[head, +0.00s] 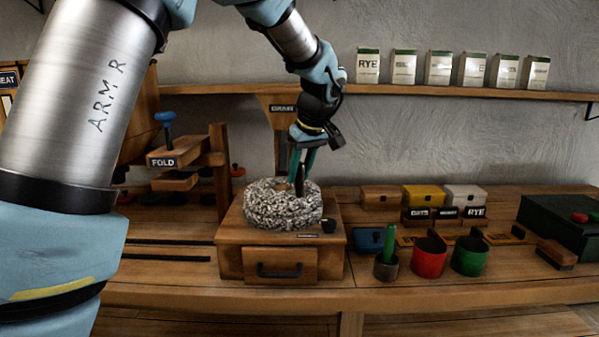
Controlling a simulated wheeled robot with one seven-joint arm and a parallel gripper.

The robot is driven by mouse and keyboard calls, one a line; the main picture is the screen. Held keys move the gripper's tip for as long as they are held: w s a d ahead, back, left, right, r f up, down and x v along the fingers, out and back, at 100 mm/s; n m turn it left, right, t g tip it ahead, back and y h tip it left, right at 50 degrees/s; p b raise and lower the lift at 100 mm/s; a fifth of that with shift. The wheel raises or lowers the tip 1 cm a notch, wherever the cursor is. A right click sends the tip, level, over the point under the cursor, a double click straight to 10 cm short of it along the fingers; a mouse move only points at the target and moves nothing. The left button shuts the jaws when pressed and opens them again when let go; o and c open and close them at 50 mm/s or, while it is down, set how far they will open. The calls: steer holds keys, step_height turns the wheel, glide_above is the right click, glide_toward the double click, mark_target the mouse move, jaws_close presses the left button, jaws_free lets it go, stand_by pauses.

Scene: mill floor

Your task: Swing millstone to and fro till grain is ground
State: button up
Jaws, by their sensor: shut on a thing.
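The speckled grey millstone (283,208) sits on a wooden box base (230,258) with a front drawer (281,265) that is closed. My gripper (300,178) reaches down from above onto the top of the stone. Its green fingers are shut on what looks like the millstone's upright handle, which they mostly hide. Any grain in or under the stone cannot be seen.
Right of the mill stand a dark cup with a green tool (386,265), a red cup (429,258) and a green cup (469,256). Small bins (424,196) stand behind them. A wooden "FOLD" stand (185,155) is on the left. A shelf (450,92) with bags runs above.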

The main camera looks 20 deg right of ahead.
jaws_close()
stand_by(0.8)
